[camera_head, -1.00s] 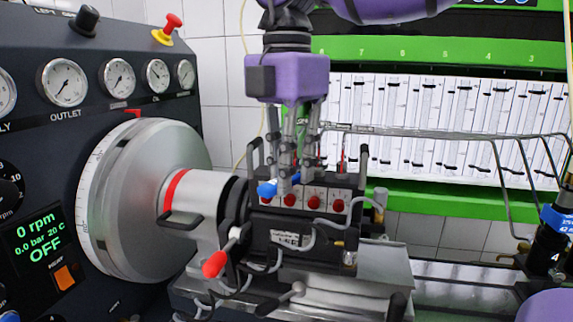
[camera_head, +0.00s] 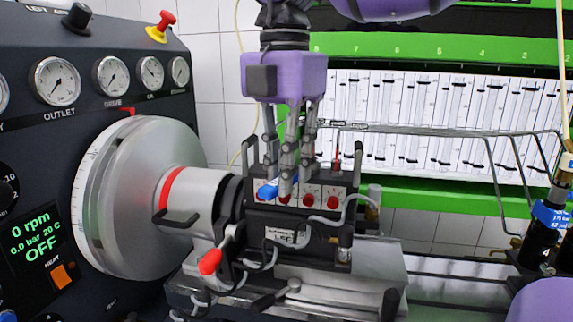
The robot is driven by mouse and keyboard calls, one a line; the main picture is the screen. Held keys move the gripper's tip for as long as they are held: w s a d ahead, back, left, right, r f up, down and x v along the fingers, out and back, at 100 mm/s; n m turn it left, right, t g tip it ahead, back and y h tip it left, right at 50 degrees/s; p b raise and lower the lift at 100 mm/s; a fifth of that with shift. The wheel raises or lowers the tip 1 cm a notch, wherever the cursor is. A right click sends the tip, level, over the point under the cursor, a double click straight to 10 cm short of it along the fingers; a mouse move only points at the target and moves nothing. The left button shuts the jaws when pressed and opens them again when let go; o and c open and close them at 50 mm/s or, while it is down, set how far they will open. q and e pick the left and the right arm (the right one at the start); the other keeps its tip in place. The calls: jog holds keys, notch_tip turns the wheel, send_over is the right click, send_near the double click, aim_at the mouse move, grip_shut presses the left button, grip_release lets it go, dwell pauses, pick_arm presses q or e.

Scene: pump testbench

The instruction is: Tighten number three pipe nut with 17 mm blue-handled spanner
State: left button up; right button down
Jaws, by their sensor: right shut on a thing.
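My right gripper (camera_head: 286,188) hangs from above over the pump (camera_head: 290,235), with its fingers pointing down. It is shut on the blue-handled spanner (camera_head: 268,190). Only a short piece of the blue handle shows around the fingertips, in front of the pump's upper face. The spanner's jaw cannot be made out. Red round caps (camera_head: 333,202) sit in a row on that face, just right of the fingers. The pipe nuts are too small or hidden by the fingers to tell apart, so number three cannot be identified. My left gripper is not in view.
A large silver flywheel (camera_head: 140,200) and a gauge panel (camera_head: 90,110) stand left. Thin metal pipes (camera_head: 450,132) run right from behind the gripper. Black cylinders with blue bands (camera_head: 550,214) stand far right.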

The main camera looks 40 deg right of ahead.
aim_at(264, 189)
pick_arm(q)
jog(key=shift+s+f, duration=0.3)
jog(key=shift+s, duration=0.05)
pick_arm(e)
jog(key=shift+s+a, duration=0.25)
jog(key=shift+a, duration=0.55)
jog(key=shift+s+a, duration=0.3)
jog(key=shift+a, duration=0.5)
jog(key=shift+s+a, duration=0.25)
jog(key=shift+a, duration=0.55)
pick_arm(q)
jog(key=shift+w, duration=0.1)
